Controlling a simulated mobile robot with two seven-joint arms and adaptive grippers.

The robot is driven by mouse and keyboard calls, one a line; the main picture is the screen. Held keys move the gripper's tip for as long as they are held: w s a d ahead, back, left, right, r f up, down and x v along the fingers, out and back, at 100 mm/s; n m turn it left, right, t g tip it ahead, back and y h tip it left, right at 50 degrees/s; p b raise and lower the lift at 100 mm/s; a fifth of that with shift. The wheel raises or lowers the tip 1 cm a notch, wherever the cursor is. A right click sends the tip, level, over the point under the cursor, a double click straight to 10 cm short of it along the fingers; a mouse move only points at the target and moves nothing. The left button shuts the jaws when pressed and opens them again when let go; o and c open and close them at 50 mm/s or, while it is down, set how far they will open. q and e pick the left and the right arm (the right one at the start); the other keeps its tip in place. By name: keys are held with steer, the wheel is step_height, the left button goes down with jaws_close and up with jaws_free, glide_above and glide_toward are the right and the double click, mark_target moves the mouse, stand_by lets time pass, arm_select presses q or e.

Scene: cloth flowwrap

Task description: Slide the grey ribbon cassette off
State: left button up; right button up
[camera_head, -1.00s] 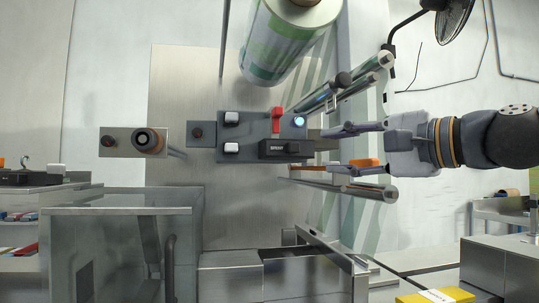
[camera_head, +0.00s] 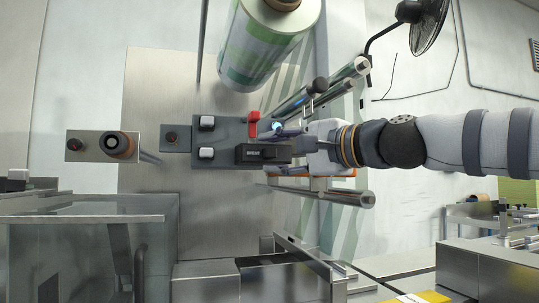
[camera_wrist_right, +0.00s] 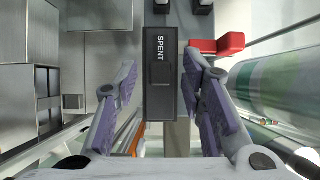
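The ribbon cassette (camera_head: 258,153) is a dark grey box on the lower right of the grey printer plate (camera_head: 225,131). In the right wrist view the cassette (camera_wrist_right: 161,100) stands upright in the picture and carries the white word SPENT. My right gripper (camera_head: 281,151) is at the cassette's right end. Its fingers (camera_wrist_right: 161,72) are open, one on each side of the cassette, with a narrow gap visible on both sides. My left gripper is in neither view.
A red lever (camera_head: 254,124) sits just above the cassette, near my upper finger. A large green-and-white film roll (camera_head: 262,45) hangs above. Metal rollers (camera_head: 340,80) and an orange-edged bar lie close around my right gripper. A spool post (camera_head: 118,145) stands left.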

jaws_close()
steer(key=shift+s, duration=0.1)
steer(key=s+d, duration=0.3)
steer(key=s, duration=0.7)
steer(key=shift+d+p, duration=0.2)
steer(key=shift+p, duration=0.15)
stand_by(0.6)
